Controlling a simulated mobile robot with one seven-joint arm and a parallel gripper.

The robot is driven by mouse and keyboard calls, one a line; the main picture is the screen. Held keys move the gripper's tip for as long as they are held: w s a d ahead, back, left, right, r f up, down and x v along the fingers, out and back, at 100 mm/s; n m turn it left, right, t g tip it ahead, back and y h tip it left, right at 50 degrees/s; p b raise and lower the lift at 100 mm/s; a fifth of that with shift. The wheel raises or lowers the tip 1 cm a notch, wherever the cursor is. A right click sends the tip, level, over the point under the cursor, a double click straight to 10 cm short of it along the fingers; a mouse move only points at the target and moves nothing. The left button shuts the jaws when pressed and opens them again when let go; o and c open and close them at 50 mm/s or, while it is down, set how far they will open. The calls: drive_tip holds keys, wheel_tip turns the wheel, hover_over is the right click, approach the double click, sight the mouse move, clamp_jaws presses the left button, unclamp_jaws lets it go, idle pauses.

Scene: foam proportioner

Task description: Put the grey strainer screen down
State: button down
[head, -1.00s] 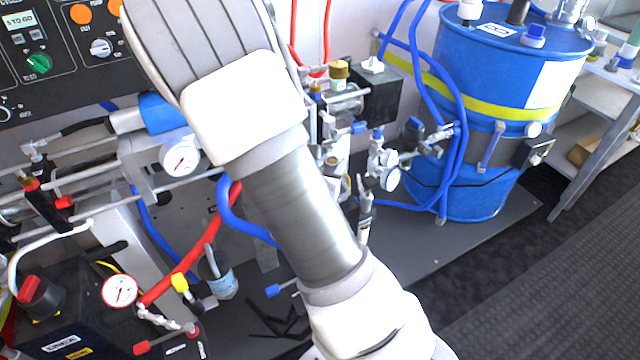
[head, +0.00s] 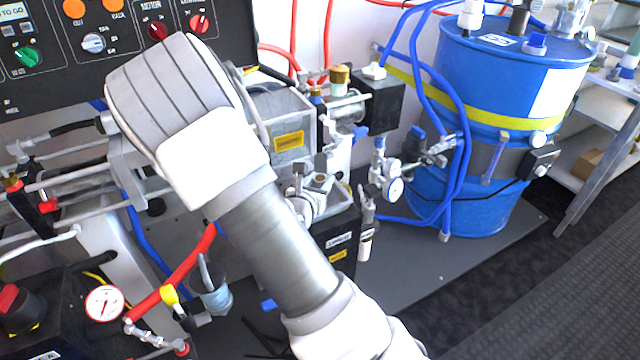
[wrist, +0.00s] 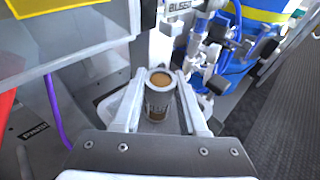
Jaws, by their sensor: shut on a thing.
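The grey strainer screen (wrist: 158,103) is a small upright cylinder with a pale rim and a brownish inside, seen in the wrist view. My gripper (wrist: 160,92) is shut on it, with one white finger on each side. Below and behind the screen is a grey surface; I cannot tell whether the screen touches it. In the head view my own arm covers the middle, and neither the gripper nor the screen can be seen.
A blue drum (head: 498,130) with a yellow band stands at right. A grey box with a yellow label (head: 289,142) is beside my arm. Gauges, valves and hoses crowd the left and middle. The dark base plate (head: 410,270) has free room in front of the drum.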

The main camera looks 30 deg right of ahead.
drive_tip(key=shift+r, duration=0.1)
drive_tip(key=shift+c, duration=2.3)
unclamp_jaws()
drive_tip(key=shift+f, duration=0.2)
drive_tip(key=shift+r, duration=0.15)
